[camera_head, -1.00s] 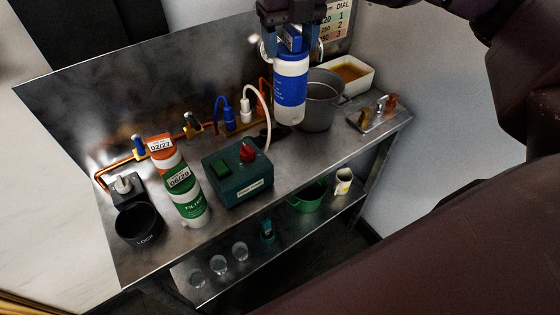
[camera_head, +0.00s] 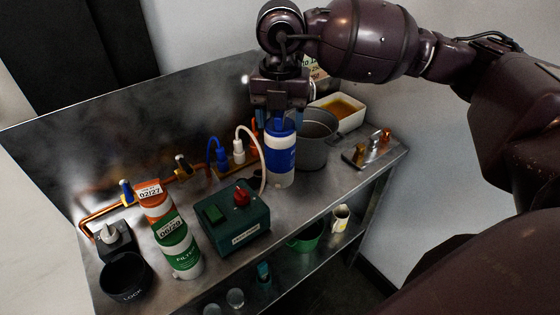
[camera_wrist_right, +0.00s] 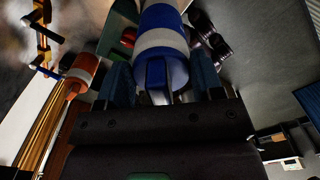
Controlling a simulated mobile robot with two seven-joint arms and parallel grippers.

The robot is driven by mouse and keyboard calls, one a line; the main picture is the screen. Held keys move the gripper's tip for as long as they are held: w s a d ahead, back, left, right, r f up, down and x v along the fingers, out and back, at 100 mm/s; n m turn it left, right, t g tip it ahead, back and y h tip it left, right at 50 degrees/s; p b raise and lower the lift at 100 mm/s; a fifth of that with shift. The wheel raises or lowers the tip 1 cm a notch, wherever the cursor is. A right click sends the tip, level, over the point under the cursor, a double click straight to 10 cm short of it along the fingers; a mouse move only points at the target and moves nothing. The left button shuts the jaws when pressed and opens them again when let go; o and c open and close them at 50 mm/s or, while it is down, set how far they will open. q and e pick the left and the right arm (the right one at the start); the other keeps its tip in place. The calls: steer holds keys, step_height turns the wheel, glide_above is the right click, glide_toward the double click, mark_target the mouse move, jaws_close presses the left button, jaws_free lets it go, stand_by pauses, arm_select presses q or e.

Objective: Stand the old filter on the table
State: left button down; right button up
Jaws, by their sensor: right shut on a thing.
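The blue-and-white filter (camera_head: 281,155) is upright in my right gripper (camera_head: 280,112), in front of the grey pot. Its lower end is at or just above the steel table (camera_head: 330,190); I cannot tell if it touches. The right wrist view shows the filter (camera_wrist_right: 160,42) between the blue fingers of the gripper (camera_wrist_right: 162,85), which is shut on its top. An orange filter (camera_head: 155,207) and a green-and-white filter (camera_head: 178,250) stand on the table to the left. My left gripper is not in view.
The grey pot (camera_head: 318,150) is close behind the held filter, and a green box (camera_head: 234,222) with a red knob is to its left. A white hose (camera_head: 262,150) runs beside the filter. A white tray (camera_head: 340,112) is behind.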

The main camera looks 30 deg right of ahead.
mark_target(280, 160)
step_height(280, 160, down, 11)
steer(key=shift+r, duration=0.2)
stand_by(0.4)
steer(key=shift+b, duration=0.3)
steer(key=o, duration=0.9)
steer(key=shift+f, duration=0.15)
steer(key=shift+o, duration=0.2)
step_height(280, 160, up, 12)
steer(key=shift+r, duration=0.2)
